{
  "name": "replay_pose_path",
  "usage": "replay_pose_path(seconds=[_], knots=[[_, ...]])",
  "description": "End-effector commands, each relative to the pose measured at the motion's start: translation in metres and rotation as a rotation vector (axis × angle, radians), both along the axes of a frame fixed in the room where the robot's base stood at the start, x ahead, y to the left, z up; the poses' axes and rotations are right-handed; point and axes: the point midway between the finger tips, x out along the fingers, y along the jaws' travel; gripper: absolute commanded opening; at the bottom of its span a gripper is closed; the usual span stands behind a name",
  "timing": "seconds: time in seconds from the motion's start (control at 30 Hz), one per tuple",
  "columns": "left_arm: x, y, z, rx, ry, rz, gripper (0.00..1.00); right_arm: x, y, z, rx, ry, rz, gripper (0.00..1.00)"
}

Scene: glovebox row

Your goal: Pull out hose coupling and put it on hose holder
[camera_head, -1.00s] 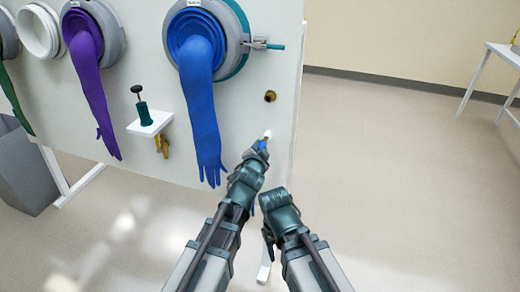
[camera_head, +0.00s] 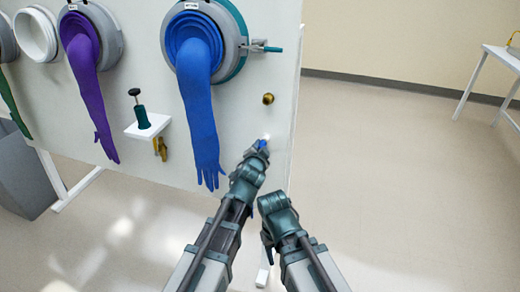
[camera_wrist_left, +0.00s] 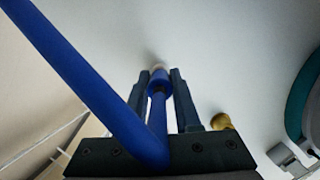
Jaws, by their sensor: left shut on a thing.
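My left gripper (camera_head: 259,146) is at the white panel, below the brass fitting (camera_head: 268,98). In the left wrist view its two fingers (camera_wrist_left: 163,85) are shut on the blue hose coupling (camera_wrist_left: 158,80). The blue hose (camera_wrist_left: 75,70) bends back from the coupling across that view. A small pale peg (camera_head: 267,138), which looks like the hose holder, shows just beyond the fingertips. The coupling's front end is close to it; I cannot tell whether they touch. The brass fitting also shows in the left wrist view (camera_wrist_left: 221,121), with no hose on it. My right gripper (camera_head: 267,242) is low, away from the panel; its fingers are unclear.
A blue glove (camera_head: 203,120) hangs from its port left of my left gripper. A purple glove (camera_head: 92,95) hangs further left. A small white shelf (camera_head: 148,126) carries a green-handled tool (camera_head: 141,112). The floor right of the panel is clear.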

Motion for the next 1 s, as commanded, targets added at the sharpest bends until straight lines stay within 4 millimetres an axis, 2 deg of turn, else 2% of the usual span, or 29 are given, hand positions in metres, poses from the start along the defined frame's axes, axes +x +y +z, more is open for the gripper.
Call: replay_pose_path(seconds=[0.27, 0.3, 0.47, 0.8, 1.0], knots=[[0.006, -0.002, -0.001, 0.000, -0.001, -0.001, 0.00, 0.000, 0.000, -0.001, 0.000, 0.000, 0.000, 0.50], [0.006, -0.002, -0.001, 0.000, -0.001, -0.001, 0.37, 0.000, 0.000, -0.001, 0.000, 0.000, 0.000, 0.50], [0.006, -0.002, -0.001, 0.000, 0.000, 0.000, 0.65, 0.000, 0.000, -0.001, 0.000, 0.000, 0.000, 0.50], [0.005, -0.001, 0.000, 0.000, 0.000, 0.000, 0.66, 0.000, 0.000, 0.000, 0.000, 0.000, 0.000, 0.50], [-0.005, 0.002, 0.004, 0.000, 0.001, 0.001, 0.66, 0.000, 0.000, 0.004, 0.000, 0.000, 0.000, 0.50]])
